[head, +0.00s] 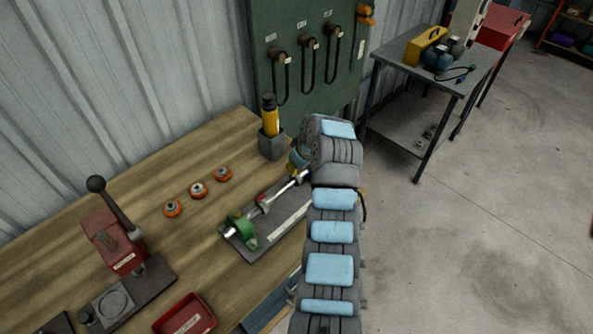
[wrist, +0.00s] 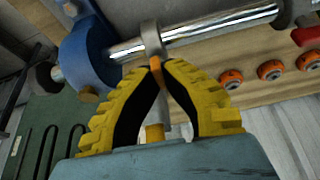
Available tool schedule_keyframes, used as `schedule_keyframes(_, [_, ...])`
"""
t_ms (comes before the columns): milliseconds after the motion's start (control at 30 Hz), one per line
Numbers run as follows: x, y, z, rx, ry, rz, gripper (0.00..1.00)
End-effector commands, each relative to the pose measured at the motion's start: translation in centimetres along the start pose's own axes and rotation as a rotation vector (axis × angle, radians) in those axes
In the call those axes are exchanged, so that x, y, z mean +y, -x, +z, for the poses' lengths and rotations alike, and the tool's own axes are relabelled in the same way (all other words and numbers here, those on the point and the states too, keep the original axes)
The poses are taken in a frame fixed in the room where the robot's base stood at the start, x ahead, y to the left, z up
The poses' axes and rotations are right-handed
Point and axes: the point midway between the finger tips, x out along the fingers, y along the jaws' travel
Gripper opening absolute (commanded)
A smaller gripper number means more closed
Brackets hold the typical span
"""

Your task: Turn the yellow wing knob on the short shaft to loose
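The shaft (wrist: 215,27) is a shiny rod running from a blue block (wrist: 85,55) on the left of the wrist view. A grey collar (wrist: 151,40) sits around it. A small orange-yellow piece (wrist: 156,72), seemingly the wing knob, shows just below the collar, between the tips of my gripper (wrist: 158,65). The yellow, black-lined fingers converge on this piece and appear to pinch it; they hide most of its shape. In the head view the shaft (head: 282,190) lies over a grey base plate on the bench, and my arm hides the gripper and knob.
A green block (head: 243,229) holds the shaft's near end. Several orange rings (head: 198,189) lie on the wooden bench (head: 150,215). A red press (head: 115,245), a red tray (head: 186,318) and a grey cup (head: 272,144) with a yellow-black tool stand around it.

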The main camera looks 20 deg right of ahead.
Motion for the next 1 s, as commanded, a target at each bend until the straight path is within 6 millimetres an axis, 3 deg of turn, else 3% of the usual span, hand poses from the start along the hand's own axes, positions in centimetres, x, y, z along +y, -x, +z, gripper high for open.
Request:
schedule_keyframes(667, [-0.08,-0.10,0.05,-0.002,0.060,-0.028,0.00])
schedule_keyframes(700, [-0.08,-0.10,0.06,-0.002,0.060,-0.028,0.13])
schedule_keyframes(800, [-0.07,-0.09,0.05,-0.002,0.059,-0.027,0.36])
schedule_keyframes(1000, [-0.02,-0.03,0.03,-0.002,0.059,-0.026,0.36])
